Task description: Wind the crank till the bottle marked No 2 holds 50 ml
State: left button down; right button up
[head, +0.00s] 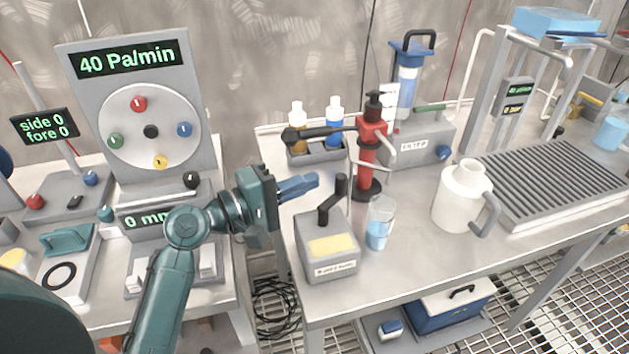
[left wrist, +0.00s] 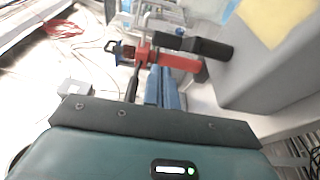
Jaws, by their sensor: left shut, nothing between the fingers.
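A grey box (head: 325,262) with a yellow patch on top stands near the front left of the right-hand bench. Its black crank (head: 333,205) has an upright knob; the crank also shows in the left wrist view (left wrist: 195,44). A clear vessel (head: 378,222) partly filled with blue liquid stands right of the box; no No 2 mark or volume is readable on it. My left gripper (head: 311,181) has its blue fingers shut and empty, left of the crank knob and apart from it. The shut fingers also show in the left wrist view (left wrist: 163,75). My right gripper is out of view.
A red hand pump (head: 367,155) with a long black lever stands behind the crank. A tray (head: 318,155) holds an amber and a blue bottle. A white jug (head: 462,200) stands at right. A gauge panel (head: 140,110) reads 40 Pa/min. The bench front between vessel and jug is clear.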

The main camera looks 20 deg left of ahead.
aim_at(332, 200)
pick_arm(q)
jog(key=shift+d, duration=1.05)
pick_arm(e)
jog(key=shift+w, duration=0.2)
pick_arm(q)
jog(key=shift+w+m+g+h, duration=0.1)
jog(key=shift+m+g+h, duration=0.2)
jog(key=shift+h, duration=0.1)
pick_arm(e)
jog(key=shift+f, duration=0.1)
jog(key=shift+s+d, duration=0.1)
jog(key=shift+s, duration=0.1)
pick_arm(q)
jog(key=shift+w+d+m+g+h+b, duration=0.15)
jog(key=shift+m+g+h+b, duration=0.45)
jog(key=shift+m+g+h, duration=0.3)
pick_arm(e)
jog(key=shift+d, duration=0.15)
pick_arm(q)
jog(key=shift+g, duration=0.4)
jog(key=shift+d, duration=0.2)
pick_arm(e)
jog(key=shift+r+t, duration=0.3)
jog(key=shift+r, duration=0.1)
pick_arm(q)
jog(key=shift+w+d, duration=0.15)
